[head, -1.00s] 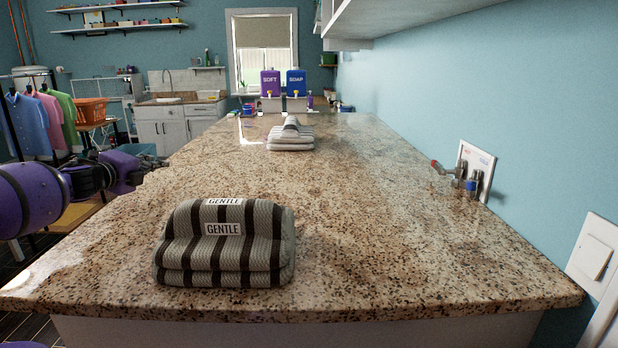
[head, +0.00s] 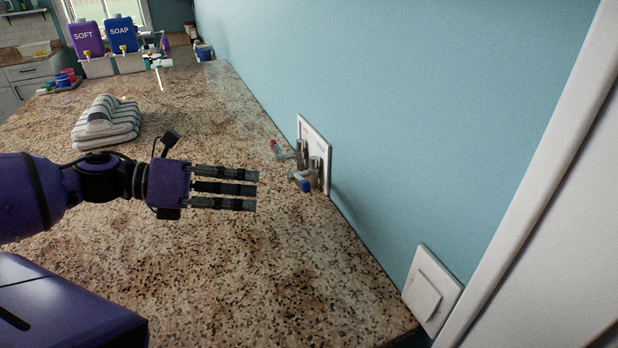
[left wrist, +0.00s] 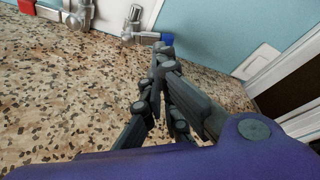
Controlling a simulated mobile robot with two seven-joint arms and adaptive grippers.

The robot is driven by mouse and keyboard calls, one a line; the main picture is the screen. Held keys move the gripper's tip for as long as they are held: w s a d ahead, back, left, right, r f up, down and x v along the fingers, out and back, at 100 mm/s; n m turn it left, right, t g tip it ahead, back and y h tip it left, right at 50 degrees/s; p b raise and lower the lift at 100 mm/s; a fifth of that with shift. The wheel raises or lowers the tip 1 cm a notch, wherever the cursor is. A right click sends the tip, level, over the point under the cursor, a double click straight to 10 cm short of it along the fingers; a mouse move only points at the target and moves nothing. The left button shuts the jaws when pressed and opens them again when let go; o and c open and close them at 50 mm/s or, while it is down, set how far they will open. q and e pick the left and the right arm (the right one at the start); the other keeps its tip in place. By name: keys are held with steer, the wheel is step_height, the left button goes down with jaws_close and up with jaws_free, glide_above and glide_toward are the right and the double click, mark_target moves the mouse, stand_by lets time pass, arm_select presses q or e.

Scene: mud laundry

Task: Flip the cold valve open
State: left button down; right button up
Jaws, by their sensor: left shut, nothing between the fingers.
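The cold valve (head: 305,184), with a blue-ended lever, sticks out from a white plate (head: 314,150) low on the blue wall. The hot valve (head: 277,150), with a red-ended lever, is just behind it. My left gripper (head: 255,190) is shut and empty above the counter, left of the cold valve, fingers pointing at it with a visible gap. The red end (left wrist: 27,7) is at the top left corner. My right gripper is out of view.
The speckled granite counter (head: 240,270) is clear around the gripper. A folded striped towel stack (head: 105,125) lies behind my left arm. A wall switch (head: 430,290) is at the near right. Purple and blue dispensers (head: 122,35) stand at the far end.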

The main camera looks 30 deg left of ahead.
mark_target(288, 220)
arm_select(q)
steer(key=s, duration=0.3)
steer(key=shift+s+a+f, duration=0.1)
steer(key=shift+s+a, duration=0.05)
steer(key=shift+a, duration=0.05)
steer(key=b+x, duration=0.3)
steer(key=x, duration=0.5)
steer(key=shift+w+f, duration=0.25)
steer(key=shift+w+d+b, duration=0.1)
steer(key=shift+d+b, duration=0.2)
steer(key=shift+d, duration=0.05)
steer(key=shift+w+d, duration=0.35)
steer(key=shift+d, duration=0.2)
steer(key=shift+r, duration=0.15)
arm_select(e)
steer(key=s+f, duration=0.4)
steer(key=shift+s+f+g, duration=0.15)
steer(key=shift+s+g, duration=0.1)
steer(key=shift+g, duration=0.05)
arm_select(q)
steer(key=shift+a, duration=0.1)
steer(key=shift+w+r, duration=0.1)
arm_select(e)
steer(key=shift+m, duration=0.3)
arm_select(q)
steer(key=shift+a+r, duration=0.1)
steer(key=shift+r, duration=0.05)
